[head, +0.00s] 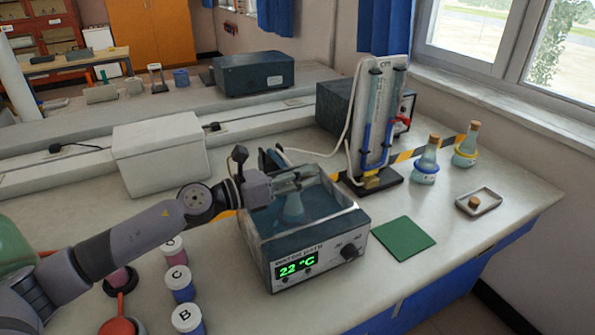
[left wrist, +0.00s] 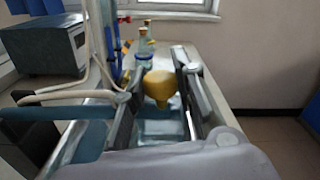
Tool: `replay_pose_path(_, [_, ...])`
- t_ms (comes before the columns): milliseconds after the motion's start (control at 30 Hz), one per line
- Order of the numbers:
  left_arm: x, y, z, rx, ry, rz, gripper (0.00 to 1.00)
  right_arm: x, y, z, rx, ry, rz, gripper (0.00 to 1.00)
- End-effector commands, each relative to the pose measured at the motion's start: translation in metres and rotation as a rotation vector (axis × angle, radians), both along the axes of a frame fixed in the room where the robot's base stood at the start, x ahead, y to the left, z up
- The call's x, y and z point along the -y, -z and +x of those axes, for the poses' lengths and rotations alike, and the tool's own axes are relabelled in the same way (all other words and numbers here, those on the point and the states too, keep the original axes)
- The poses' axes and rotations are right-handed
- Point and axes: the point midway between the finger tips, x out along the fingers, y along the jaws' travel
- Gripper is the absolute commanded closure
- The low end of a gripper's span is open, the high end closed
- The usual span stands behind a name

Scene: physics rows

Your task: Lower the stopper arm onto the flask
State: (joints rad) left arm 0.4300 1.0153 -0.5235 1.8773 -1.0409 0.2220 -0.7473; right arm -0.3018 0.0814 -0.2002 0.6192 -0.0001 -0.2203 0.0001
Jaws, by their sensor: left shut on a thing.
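The water bath (head: 318,243) stands on the bench with its display reading 22 °C. A conical flask (head: 293,210) stands inside it, seen through the clear wall below my left gripper. My left gripper (head: 298,178) is over the bath, its fingers pointing right. In the left wrist view, a yellow rounded knob (left wrist: 159,84) sits between the fingers of my left gripper (left wrist: 160,105), and they are shut on it. The knob seems to belong to the stopper arm; the rest of that arm is largely hidden by my gripper. Whether it touches the flask cannot be told. My right gripper is not in view.
Two stoppered flasks (head: 427,160) (head: 467,146), a small tray (head: 479,201) and a green mat (head: 403,240) lie to the right. Lettered jars (head: 180,283) stand left of the bath. The front right bench is clear.

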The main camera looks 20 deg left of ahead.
Motion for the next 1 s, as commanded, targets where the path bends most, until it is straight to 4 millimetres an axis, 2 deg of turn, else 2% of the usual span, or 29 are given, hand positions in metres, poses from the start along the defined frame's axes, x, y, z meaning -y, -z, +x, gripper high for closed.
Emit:
replay_pose_path(33, [0.003, 0.009, -0.001, -0.009, 0.006, -0.004, 1.0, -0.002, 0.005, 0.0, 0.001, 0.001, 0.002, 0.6])
replay_pose_path(200, [0.004, 0.017, 0.0, -0.011, 0.007, -0.004, 1.0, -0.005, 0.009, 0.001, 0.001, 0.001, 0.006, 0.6])
replay_pose_path(733, [0.004, 0.021, 0.0, -0.013, 0.007, -0.003, 1.0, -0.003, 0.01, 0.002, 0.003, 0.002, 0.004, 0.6])
replay_pose_path(767, [0.004, 0.021, 0.0, -0.013, 0.007, -0.003, 0.74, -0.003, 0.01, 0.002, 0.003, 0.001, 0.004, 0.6])
replay_pose_path(1000, [0.003, 0.019, 0.001, -0.009, 0.005, -0.003, 0.58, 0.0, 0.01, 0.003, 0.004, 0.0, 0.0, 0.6])
